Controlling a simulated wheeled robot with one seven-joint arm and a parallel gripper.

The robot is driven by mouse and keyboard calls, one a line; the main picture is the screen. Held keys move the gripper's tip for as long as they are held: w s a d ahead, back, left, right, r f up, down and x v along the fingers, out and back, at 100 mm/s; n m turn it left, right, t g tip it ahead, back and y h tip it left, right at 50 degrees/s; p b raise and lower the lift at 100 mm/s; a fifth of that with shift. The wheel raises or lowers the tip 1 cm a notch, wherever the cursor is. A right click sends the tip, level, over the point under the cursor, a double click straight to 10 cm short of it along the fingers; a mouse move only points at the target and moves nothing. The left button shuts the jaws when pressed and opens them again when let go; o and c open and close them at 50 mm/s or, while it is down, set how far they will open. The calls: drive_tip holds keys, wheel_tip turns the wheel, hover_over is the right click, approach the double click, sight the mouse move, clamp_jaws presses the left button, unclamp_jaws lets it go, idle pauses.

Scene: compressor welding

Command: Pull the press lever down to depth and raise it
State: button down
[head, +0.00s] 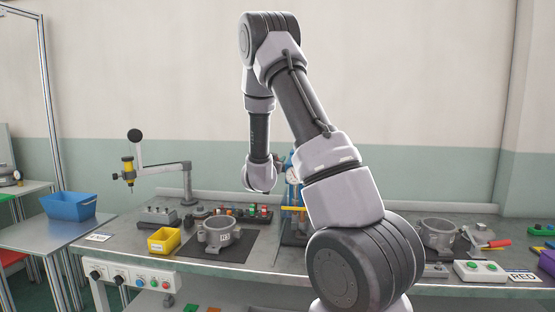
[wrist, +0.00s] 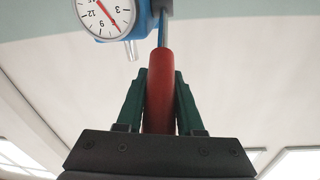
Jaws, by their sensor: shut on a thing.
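The press lever shows in the wrist view as a red grip (wrist: 160,92) on a thin blue rod. My gripper (wrist: 158,78) is shut on the red grip, with one dark green finger on each side. The rod runs up to the blue press head, beside a round white dial gauge (wrist: 104,14) with a red needle. In the head view the blue press (head: 291,194) stands on the bench, mostly hidden behind my arm. My gripper and the lever grip cannot be made out there.
Left of the press, a grey metal ring housing (head: 219,234) sits on a dark mat, with a yellow bin (head: 164,240) beside it. A jointed stand with a black knob (head: 135,135) rises at the left. Another housing (head: 437,234) and a two-button box (head: 480,270) lie right.

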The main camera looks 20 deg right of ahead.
drive_tip(key=c, duration=0.6)
unclamp_jaws()
drive_tip(key=shift+o, duration=0.2)
drive_tip(key=v, duration=1.1)
drive_tip(key=shift+d, duration=0.1)
